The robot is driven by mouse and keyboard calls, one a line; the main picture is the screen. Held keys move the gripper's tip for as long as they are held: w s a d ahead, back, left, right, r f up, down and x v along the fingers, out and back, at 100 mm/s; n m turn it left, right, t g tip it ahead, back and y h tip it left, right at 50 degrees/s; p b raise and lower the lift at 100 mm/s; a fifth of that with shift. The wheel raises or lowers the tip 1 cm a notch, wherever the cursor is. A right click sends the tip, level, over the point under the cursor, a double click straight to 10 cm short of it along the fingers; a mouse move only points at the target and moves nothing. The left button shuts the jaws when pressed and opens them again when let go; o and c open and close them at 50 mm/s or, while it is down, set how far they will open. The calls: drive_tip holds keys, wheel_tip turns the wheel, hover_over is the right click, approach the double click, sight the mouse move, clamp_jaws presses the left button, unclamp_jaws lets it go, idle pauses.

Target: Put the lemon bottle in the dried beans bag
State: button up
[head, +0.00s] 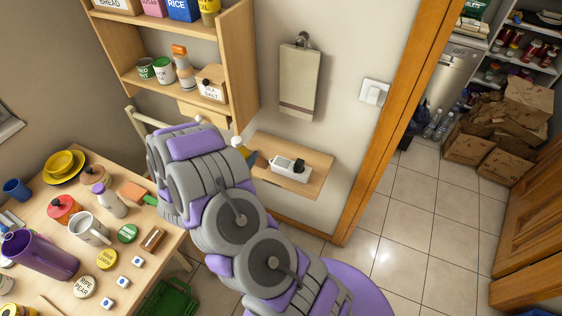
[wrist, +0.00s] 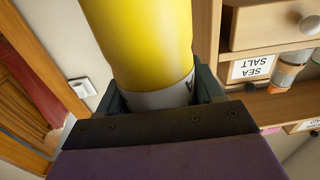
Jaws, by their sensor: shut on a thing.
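My gripper (wrist: 155,100) is shut on a yellow bottle (wrist: 143,40) with a pale band at the gripped end. In the wrist view only a scrap of dark lettering shows on the band, so I cannot read its name. In the head view my arm hides most of the gripper; a small yellow and white part of the bottle (head: 239,143) shows past the arm, in front of the wall near the small wall shelf. I cannot make out a bag marked dried beans in either view.
A crowded table (head: 160,258) with a purple pitcher (head: 42,254) and mugs stands at left. A wooden shelf unit (head: 236,50) holds jars and boxes. The small wall shelf (head: 315,172) carries a white device.

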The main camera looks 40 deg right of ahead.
drive_tip(key=shift+s+d+f+g, duration=0.1)
drive_tip(key=shift+s+d+g, duration=0.15)
drive_tip(key=shift+d+g, duration=0.1)
drive_tip(key=b+x, duration=0.3)
drive_tip(key=x, duration=1.7)
wheel_tip(320, 180, down, 7)
drive_tip(key=b, duration=0.2)
drive_tip(key=shift+a, duration=0.15)
drive_tip(key=o, duration=1)
drive_tip(key=shift+o, duration=0.2)
